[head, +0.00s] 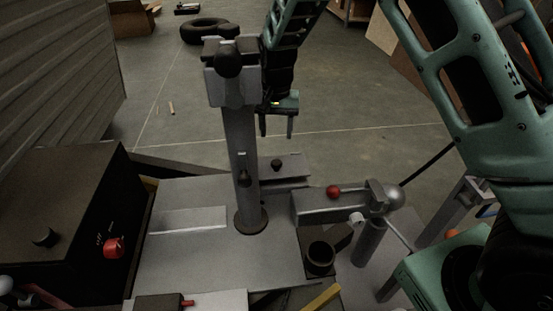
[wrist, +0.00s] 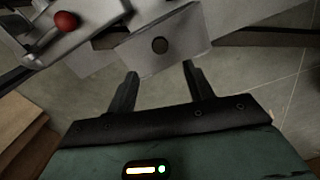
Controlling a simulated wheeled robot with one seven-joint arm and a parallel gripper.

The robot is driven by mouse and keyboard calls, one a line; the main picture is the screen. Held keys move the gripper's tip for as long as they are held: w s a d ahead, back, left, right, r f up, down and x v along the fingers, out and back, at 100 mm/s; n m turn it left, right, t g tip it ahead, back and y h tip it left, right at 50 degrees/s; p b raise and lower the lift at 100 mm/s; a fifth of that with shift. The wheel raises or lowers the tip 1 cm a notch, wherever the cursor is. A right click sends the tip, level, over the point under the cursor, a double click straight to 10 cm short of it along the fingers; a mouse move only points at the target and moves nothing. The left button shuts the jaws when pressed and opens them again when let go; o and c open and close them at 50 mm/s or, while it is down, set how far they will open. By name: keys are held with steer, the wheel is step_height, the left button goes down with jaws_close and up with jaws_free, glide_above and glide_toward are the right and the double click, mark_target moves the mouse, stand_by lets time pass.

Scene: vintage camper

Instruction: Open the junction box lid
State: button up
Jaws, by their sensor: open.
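A small grey box with a flat top (head: 295,164) and a black knob (head: 277,165) sits at the far edge of the grey machine, behind the column; it looks like the junction box, its lid down. In the wrist view its grey face (wrist: 185,40) and round black knob (wrist: 160,45) lie just beyond my fingertips. My gripper (head: 277,134) hangs beyond the box in the head view, fingers pointing down. In the wrist view my gripper (wrist: 159,72) is open and empty, the fingers spread either side of the knob's line and apart from it.
A grey column (head: 241,155) stands left of my gripper. A red ball-ended lever (head: 333,192) lies to the right of the box. A dark box (head: 60,210) with a red knob (head: 113,248) is at left. A tyre (head: 208,30) lies on the open floor behind.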

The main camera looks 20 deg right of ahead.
mark_target(276, 163)
step_height(276, 163, down, 11)
steer(key=b, duration=0.3)
steer(key=shift+r, duration=0.15)
steer(key=shift+c, duration=0.3)
jaws_close()
steer(key=shift+r, duration=0.15)
